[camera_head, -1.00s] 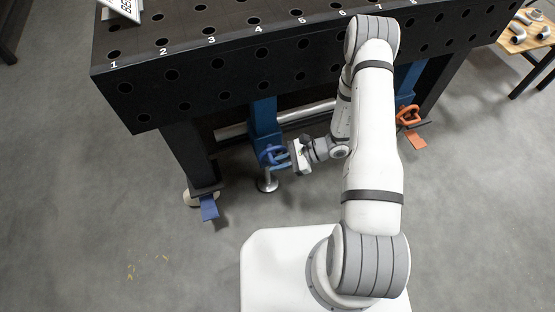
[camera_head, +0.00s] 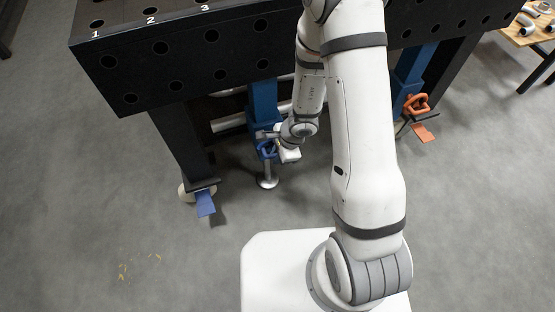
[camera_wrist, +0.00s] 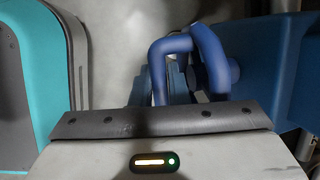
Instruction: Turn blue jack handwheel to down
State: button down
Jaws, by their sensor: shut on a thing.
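The blue jack handwheel (camera_head: 266,150) is on the blue jack under the dark welding table, to the left of my arm in the head view. My gripper (camera_head: 275,150) is at the handwheel, partly covering it. In the wrist view the handwheel's blue rim (camera_wrist: 181,46) shows as a bent bar beyond the gripper's edge. My gripper (camera_wrist: 165,90) is shut on the rim; the fingertips are mostly hidden there. The blue jack column (camera_head: 262,105) stands behind the handwheel, and its round foot (camera_head: 267,182) is on the floor.
The black perforated table (camera_head: 170,60) overhangs the jack. A blue tab (camera_head: 205,203) sticks out by the left table leg (camera_head: 178,145). An orange handwheel (camera_head: 416,103) and orange tab (camera_head: 424,134) are to the right. Floor in front is clear.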

jog(key=shift+f+h+b, duration=0.1)
jog(key=shift+h+b, duration=0.5)
jog(key=shift+b, duration=0.05)
jog(key=c, duration=1.7)
grip_release()
jog(key=shift+c, duration=0.2)
jog(key=p+v, duration=0.5)
jog(key=v, duration=0.3)
jog(key=shift+a, duration=0.15)
